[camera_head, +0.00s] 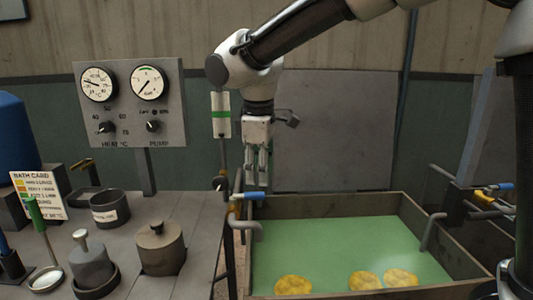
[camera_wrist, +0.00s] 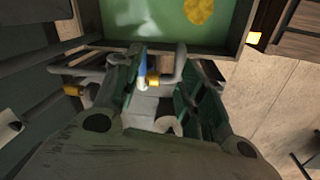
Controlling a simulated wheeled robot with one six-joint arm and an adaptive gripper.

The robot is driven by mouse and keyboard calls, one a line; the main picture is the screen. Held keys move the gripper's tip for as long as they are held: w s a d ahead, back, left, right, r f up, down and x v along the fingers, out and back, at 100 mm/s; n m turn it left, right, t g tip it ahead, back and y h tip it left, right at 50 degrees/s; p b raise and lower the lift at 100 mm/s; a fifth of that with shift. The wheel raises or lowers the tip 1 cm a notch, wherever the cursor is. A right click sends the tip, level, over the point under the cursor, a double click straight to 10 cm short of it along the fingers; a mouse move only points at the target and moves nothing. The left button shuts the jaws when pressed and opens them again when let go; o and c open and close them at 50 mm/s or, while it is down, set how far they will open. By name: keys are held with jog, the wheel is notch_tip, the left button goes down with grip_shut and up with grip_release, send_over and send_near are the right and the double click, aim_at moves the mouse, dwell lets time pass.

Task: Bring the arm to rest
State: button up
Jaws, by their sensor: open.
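My gripper (camera_head: 256,172) hangs from my arm in the head view, pointing down, at the left back corner of the green bath. Its fingers are open and I see nothing held between them. In the wrist view my gripper (camera_wrist: 158,88) shows its two dark green fingers apart, with a blue-handled tap (camera_wrist: 143,70) and pipe visible between and beyond them. The same tap's blue handle (camera_head: 247,196) shows just below the fingers in the head view. I cannot tell how much space is between them.
A bath (camera_head: 330,235) of green liquid with several yellow pieces (camera_head: 293,285) stands below right. A gauge panel (camera_head: 130,103) rises at left over a bench (camera_head: 205,235) with lidded pots (camera_head: 160,248). A second blue-handled tap (camera_head: 506,186) is at right. Air right of my gripper is clear.

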jog(key=s+d+m+t, duration=0.1)
jog(key=s+d+m, duration=0.4)
jog(key=d, duration=0.8)
jog(key=s+d+m+t, duration=0.1)
jog(key=s+d+m, duration=0.4)
jog(key=d, duration=0.8)
jog(key=s+d+m, duration=0.5)
jog(key=s+d, duration=0.2)
jog(key=d, duration=0.6)
jog(key=shift+s+d+r+m+t, duration=0.15)
jog(key=shift+m+t, duration=0.25)
